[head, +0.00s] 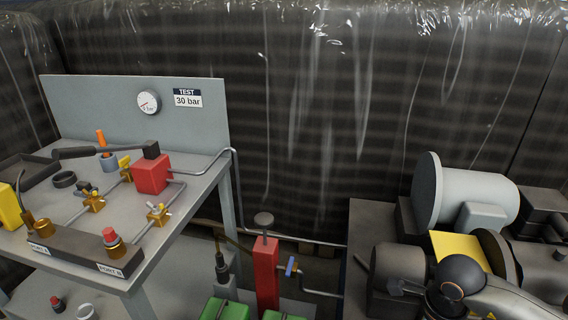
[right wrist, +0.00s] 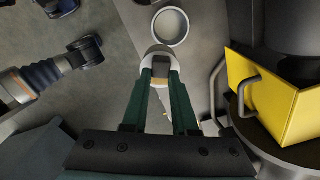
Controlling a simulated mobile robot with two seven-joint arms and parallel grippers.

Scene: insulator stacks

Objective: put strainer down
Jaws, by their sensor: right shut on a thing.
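In the right wrist view my right gripper (right wrist: 161,72) has its green fingers shut on a small pale piece (right wrist: 155,51), which I take to be the strainer. Its rounded whitish edge shows around the fingertips, and the fingers hide much of it. A white, open-topped ring or cup (right wrist: 170,26) is just beyond the fingertips, over a grey surface (right wrist: 133,14). I cannot tell whether the held piece touches that ring or surface. In the head view my right arm is at the lower right. My left gripper is not seen.
A yellow box-like part with a handle (right wrist: 262,100) is close on the right in the wrist view. In the head view, the grey bench (head: 190,190) carries valves, a red block (head: 151,174) and a dark manifold (head: 75,249). A motor-pump unit (head: 465,195) stands right.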

